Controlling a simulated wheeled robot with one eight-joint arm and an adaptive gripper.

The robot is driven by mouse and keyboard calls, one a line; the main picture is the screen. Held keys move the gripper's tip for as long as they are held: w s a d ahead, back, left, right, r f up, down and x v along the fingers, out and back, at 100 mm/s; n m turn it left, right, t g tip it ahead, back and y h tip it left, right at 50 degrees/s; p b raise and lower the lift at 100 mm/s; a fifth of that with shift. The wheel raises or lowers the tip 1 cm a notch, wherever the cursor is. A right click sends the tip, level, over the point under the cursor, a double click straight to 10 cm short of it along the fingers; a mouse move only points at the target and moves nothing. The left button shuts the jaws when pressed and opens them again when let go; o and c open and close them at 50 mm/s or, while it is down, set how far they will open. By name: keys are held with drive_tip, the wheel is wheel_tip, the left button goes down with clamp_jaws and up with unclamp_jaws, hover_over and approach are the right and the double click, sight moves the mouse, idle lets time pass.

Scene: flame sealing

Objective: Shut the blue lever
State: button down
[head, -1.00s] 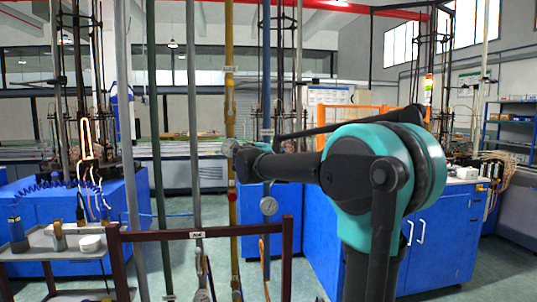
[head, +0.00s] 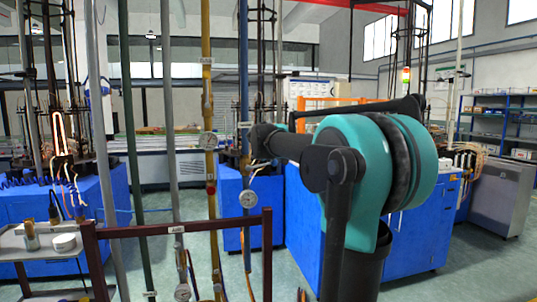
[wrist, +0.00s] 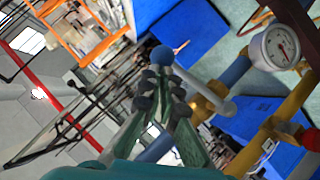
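In the wrist view a light grey lever rod (wrist: 218,102) runs up to a round blue knob (wrist: 162,55). The rod passes close by a yellow valve body (wrist: 208,92) on the blue pipe (wrist: 237,72). My gripper (wrist: 163,73) has its dark fingertips close together just below the knob, overlapping it in the picture. Whether they touch or hold it cannot be told. In the head view the blue pipe (head: 245,65) stands upright, and my arm's dark wrist lies beside it. The gripper's fingers and the lever are not clear there.
A white gauge (head: 248,199) sits low on the blue pipe and shows in the wrist view (wrist: 275,47). A dark red frame (head: 180,228) crosses in front.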

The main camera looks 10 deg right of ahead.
drive_tip(key=shift+d+f, duration=0.4)
drive_tip(key=shift+f, duration=0.45)
drive_tip(key=v, duration=1.2)
drive_tip(key=s+f+m+g, duration=0.1)
drive_tip(key=s+f, duration=0.3)
drive_tip(key=f, duration=0.4)
drive_tip(key=s+d+f+m+g+y, duration=0.1)
drive_tip(key=s+f+g, duration=0.15)
drive_tip(key=f, duration=0.65)
drive_tip(key=s+f+m+g, duration=0.1)
drive_tip(key=s+f, duration=0.3)
drive_tip(key=f, duration=0.4)
drive_tip(key=s+a+f+g+y, duration=0.1)
drive_tip(key=s+a+f, duration=0.1)
drive_tip(key=s+f, duration=0.8)
drive_tip(key=s+a+f+m+g+y, duration=0.1)
drive_tip(key=s+a+f+g+y, duration=0.1)
drive_tip(key=s+f, duration=0.8)
drive_tip(key=shift+a+f+y, duration=0.2)
drive_tip(key=shift+a+y, duration=0.05)
drive_tip(key=shift+y, duration=0.05)
